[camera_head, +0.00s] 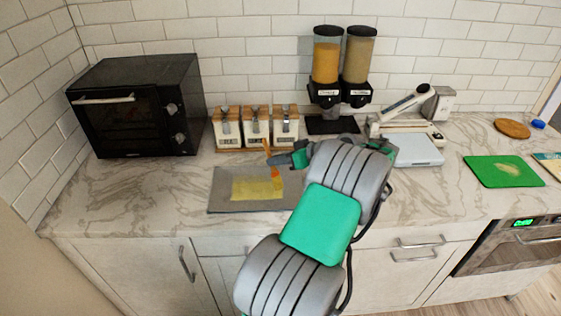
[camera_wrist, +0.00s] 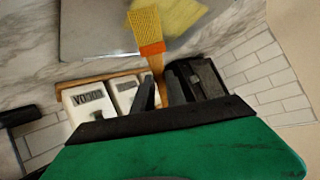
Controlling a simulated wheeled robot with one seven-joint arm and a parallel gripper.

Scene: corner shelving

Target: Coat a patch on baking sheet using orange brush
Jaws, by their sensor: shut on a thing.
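The grey baking sheet (camera_head: 222,186) lies flat on the marble counter, with a yellow coated patch (camera_head: 257,188) on it. The sheet (camera_wrist: 90,30) and part of the patch (camera_wrist: 182,14) also show at the top of the wrist view. My gripper (camera_head: 277,160) is over the sheet's back right part and is shut on the orange brush (camera_head: 267,148), with the handle up.
Several white canisters (camera_head: 256,128) stand just behind the sheet. A black toaster oven (camera_head: 135,105) is at the left, and two dispensers (camera_head: 342,60) are behind. A white scale-like device (camera_head: 415,148) and a green board (camera_head: 500,171) lie right. The counter left of the sheet is clear.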

